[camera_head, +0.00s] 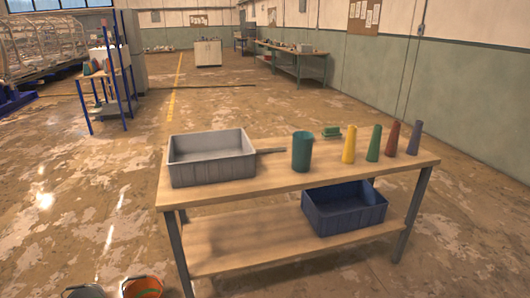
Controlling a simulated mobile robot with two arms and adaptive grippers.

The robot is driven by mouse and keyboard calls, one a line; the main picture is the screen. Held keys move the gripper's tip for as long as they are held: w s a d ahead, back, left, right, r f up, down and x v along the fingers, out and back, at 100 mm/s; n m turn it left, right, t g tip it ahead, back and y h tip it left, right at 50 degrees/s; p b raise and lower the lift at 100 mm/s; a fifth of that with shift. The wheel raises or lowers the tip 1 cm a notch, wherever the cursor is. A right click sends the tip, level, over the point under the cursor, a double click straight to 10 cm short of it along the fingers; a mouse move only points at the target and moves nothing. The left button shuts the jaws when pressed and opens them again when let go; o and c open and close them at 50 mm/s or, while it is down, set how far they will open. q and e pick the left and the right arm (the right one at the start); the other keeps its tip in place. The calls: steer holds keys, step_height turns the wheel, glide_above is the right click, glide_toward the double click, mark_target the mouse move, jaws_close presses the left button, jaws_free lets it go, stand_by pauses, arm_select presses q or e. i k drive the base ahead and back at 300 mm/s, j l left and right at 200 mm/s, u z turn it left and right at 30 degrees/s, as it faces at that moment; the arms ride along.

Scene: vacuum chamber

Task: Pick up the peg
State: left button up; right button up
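Several tapered peg-like cones stand upright in a row on the right half of the wooden table (225,192): a yellow one (349,146), a green one (374,144), a red one (391,140) and a purple-grey one (415,139). A thin grey rod-like piece (271,150) lies beside the grey bin's right side. I cannot tell which of these is the peg. Neither of my grippers is in view.
A grey open bin (212,173) sits on the table's left part. A blue bin (345,218) is on the lower shelf. Buckets (142,288) stand on the floor at the front left.

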mark_target(280, 148)
steer(key=i+l+u, duration=0.2)
steer(key=i, duration=0.2)
steer(key=i+u, duration=0.2)
steer(key=i, duration=0.2)
steer(key=i+l+u, duration=0.2)
steer(key=i+l, duration=0.1)
steer(key=i, duration=0.05)
